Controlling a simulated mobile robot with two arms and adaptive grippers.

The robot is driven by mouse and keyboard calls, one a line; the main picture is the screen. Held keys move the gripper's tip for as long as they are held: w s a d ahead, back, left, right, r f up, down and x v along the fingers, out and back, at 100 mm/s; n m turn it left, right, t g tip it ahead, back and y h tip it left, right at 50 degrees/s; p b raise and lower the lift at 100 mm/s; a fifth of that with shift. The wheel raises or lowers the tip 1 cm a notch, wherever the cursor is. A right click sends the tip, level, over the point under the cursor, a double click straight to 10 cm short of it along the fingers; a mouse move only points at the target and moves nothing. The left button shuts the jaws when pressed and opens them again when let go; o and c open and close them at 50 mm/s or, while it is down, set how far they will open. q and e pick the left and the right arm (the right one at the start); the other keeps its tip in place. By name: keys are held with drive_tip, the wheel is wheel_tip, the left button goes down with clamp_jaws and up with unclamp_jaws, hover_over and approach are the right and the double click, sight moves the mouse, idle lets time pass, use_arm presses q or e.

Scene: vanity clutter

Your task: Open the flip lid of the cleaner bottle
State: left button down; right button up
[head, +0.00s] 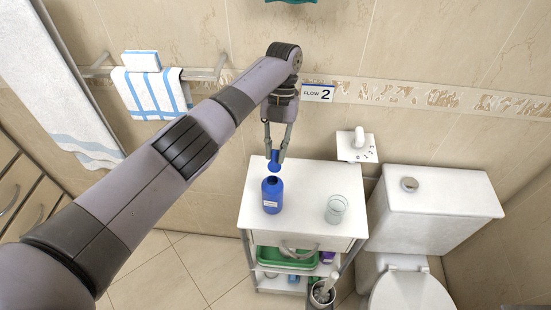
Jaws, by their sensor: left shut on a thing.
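The cleaner bottle (272,197) is blue with a pale label and stands upright on the white cabinet top, near its left side. My left gripper (274,154) comes down from above, just behind and over the bottle. Its fingers are shut on a small blue piece, which looks like the flip lid (274,163) of the bottle. The lid shows above the bottle's dark top. I cannot tell whether a hinge joins the two. My right gripper is not in view.
A clear glass (336,208) stands right of the bottle on the white cabinet (305,178). A toilet (435,210) is to the right. A green tray (285,260) is on the shelf below. Striped towels (152,92) hang at the left. The cabinet's back right is clear.

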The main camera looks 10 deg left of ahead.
use_arm(q)
drive_tip(key=shift+s+f, duration=0.1)
drive_tip(key=shift+f, duration=0.2)
drive_tip(key=c, duration=1.9)
unclamp_jaws()
drive_tip(key=o, duration=0.4)
drive_tip(key=shift+r, duration=0.15)
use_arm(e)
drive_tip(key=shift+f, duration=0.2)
